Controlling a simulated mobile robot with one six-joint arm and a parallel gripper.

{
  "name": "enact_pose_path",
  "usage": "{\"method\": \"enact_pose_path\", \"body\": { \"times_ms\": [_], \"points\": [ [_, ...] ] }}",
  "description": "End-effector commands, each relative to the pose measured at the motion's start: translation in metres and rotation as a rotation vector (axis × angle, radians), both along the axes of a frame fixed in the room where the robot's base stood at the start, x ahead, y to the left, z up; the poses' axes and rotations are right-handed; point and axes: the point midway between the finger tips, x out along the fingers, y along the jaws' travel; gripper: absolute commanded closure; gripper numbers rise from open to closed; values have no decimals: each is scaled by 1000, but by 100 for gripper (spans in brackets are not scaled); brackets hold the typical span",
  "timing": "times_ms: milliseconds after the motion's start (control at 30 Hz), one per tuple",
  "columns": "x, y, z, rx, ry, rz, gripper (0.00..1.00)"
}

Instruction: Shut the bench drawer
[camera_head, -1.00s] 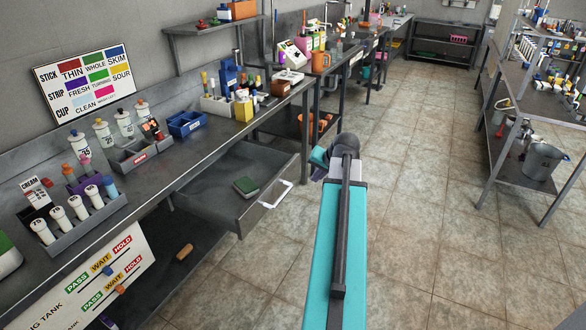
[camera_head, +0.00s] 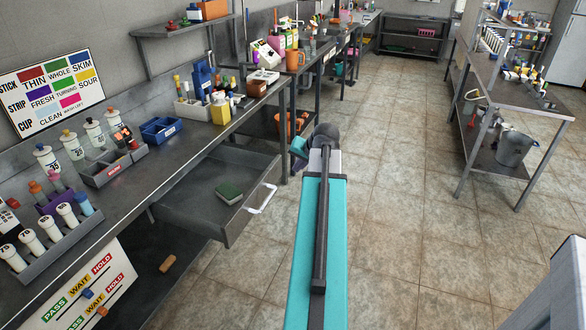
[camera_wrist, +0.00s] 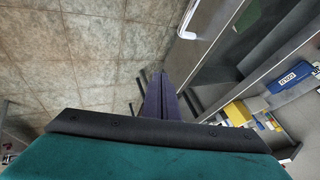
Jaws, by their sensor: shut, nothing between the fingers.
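The bench drawer (camera_head: 170,211) is pulled out below the worktop. Its white bar handle (camera_head: 262,198) is on the front panel. A small green book-like item (camera_head: 229,192) lies inside. In the wrist view the handle (camera_wrist: 203,18) is at the top, with the drawer (camera_wrist: 215,50) to the right. My gripper (camera_wrist: 158,76) shows its two dark fingers together, holding nothing. It appears beside the drawer's front, apart from the handle. In the head view my teal arm reaches forward to the right of the drawer and its fingers cannot be made out.
The metal bench (camera_head: 150,155) carries bottles, bins and a blue tray (camera_head: 161,130). A lower shelf is below. A metal rack (camera_head: 490,165) with a bucket (camera_head: 512,149) stands at right. The tiled floor between (camera_head: 410,200) is clear. A grey slab-like edge shows at lower right.

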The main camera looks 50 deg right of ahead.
Motion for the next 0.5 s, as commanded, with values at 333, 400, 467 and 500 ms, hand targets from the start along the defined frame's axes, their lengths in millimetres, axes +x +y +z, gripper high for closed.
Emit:
{"method": "enact_pose_path", "body": {
  "times_ms": [333,400,467,500],
  "points": [
    [19,-10,-28,3,2,0,100],
    [23,-12,-34,2,1,0,100],
    [27,-14,-40,3,2,0,100],
    [30,-15,-44,2,1,0,100]
  ]
}}
